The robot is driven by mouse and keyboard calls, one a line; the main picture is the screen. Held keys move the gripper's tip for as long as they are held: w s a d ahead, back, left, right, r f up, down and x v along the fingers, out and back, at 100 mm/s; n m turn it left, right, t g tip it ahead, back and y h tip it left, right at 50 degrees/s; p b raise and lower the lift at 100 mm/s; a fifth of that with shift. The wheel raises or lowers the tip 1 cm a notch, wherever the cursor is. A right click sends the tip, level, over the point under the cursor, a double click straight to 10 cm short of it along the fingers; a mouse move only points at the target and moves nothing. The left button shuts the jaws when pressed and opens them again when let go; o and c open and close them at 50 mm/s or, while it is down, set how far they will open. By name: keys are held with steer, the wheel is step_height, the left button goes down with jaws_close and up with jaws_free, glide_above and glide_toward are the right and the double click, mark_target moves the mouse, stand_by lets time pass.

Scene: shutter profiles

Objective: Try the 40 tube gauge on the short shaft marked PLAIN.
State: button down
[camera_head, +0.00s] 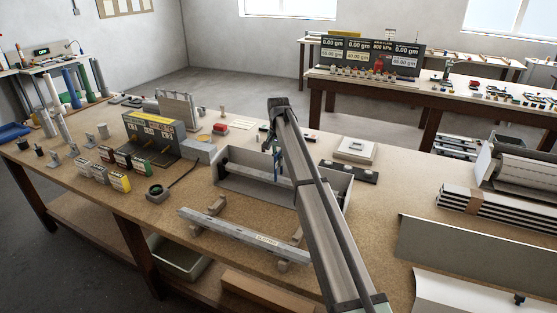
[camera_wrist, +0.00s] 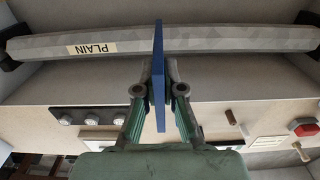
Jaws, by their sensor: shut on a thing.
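My gripper (camera_wrist: 160,92) is shut on a thin blue plate gauge (camera_wrist: 159,112), seen edge-on in the wrist view. No marking on it can be read. The grey faceted shaft (camera_wrist: 230,40) lies crosswise behind the gauge, with a cream PLAIN label (camera_wrist: 92,48) upside down to the left. The gauge crosses the shaft near its middle. I cannot tell whether it touches or straddles it. Dark supports (camera_wrist: 12,42) stand at the shaft's ends.
A grey open trough (camera_head: 240,194) surrounds the work spot. A long labelled bar (camera_head: 225,228) lies on blocks in front. A black strip with round faces (camera_head: 349,172) is to the right, and a display stand (camera_head: 150,135) to the left.

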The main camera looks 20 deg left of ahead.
mark_target(278, 153)
steer(key=shift+f+b, duration=0.65)
steer(key=shift+f, duration=2.15)
stand_by(1.4)
steer(key=shift+r+p, duration=2.35)
steer(key=shift+r, duration=3.2)
steer(key=shift+a, duration=0.1)
